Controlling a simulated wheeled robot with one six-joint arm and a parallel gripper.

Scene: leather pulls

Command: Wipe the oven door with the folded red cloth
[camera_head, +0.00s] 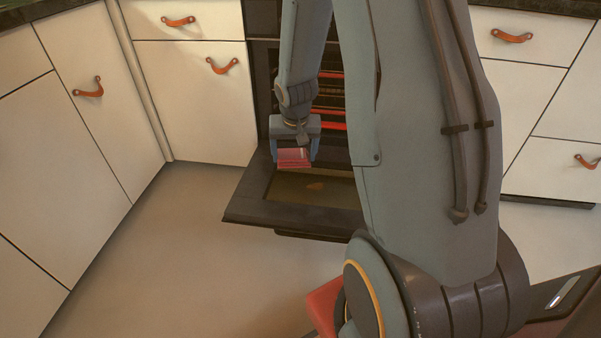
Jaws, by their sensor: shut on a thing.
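The folded red cloth (293,158) is held in my gripper (294,150), which is shut on it. My gripper points down over the open oven door. The oven door (258,207) is lowered and lies roughly level, dark-framed with a brownish glass pane (314,188). The cloth appears over the inner, left part of the door. I cannot tell whether it touches the surface. My arm hides the right part of the door and much of the oven.
The oven opening (330,100) behind shows red glowing bars. Cream cabinets with leather pulls stand to the left (85,100) and right (540,100). A drawer front (190,20) is above left. The floor (190,260) in front and left of the door is clear.

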